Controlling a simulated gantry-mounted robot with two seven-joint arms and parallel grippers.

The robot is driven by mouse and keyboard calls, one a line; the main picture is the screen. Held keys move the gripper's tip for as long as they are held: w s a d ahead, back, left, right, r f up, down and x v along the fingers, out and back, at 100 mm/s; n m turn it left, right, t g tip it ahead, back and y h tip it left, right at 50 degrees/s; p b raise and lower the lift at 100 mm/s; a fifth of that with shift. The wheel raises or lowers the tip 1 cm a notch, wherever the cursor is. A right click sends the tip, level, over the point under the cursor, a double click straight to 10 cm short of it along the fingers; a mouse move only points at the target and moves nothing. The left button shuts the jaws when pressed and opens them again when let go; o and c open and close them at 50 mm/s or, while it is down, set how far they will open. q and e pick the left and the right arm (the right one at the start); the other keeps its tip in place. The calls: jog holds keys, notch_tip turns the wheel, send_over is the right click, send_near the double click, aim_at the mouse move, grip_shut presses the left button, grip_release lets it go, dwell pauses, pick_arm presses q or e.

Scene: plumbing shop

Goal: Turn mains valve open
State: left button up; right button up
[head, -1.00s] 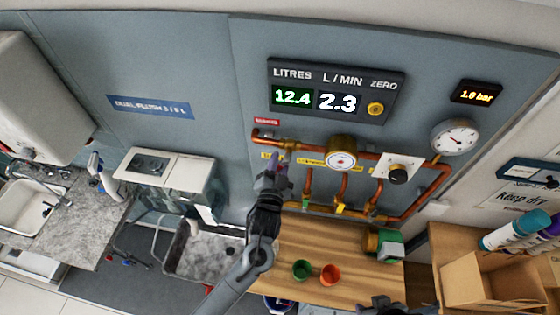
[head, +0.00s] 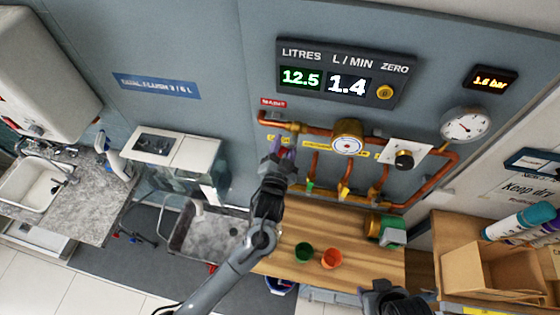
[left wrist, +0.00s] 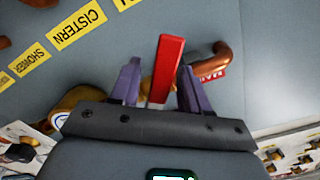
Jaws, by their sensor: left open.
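The mains valve's red lever (left wrist: 166,70) stands between the two purple fingers of my left gripper (left wrist: 158,82) in the left wrist view. The fingers are open, one on each side of it; I cannot tell whether either touches. In the head view my left gripper (head: 282,146) is at the left end of the copper pipe (head: 318,131), below the red mains label (head: 273,103), and hides the lever. My right gripper (head: 385,300) shows only partly at the bottom edge, its jaw state unclear.
A display (head: 345,83) reads 12.5 litres and 1.4 L/min; a small one (head: 491,79) reads 1.6 bar. A round gauge (head: 465,125) and a black knob (head: 404,160) are to the right. Green (head: 303,252) and orange (head: 331,258) cups stand on the wooden bench (head: 285,267).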

pick_arm(q)
jog(key=s+a+b, duration=0.1)
jog(key=s+b, duration=0.1)
jog(key=s, duration=0.8)
jog(key=shift+a, duration=0.15)
jog(key=shift+c, duration=0.2)
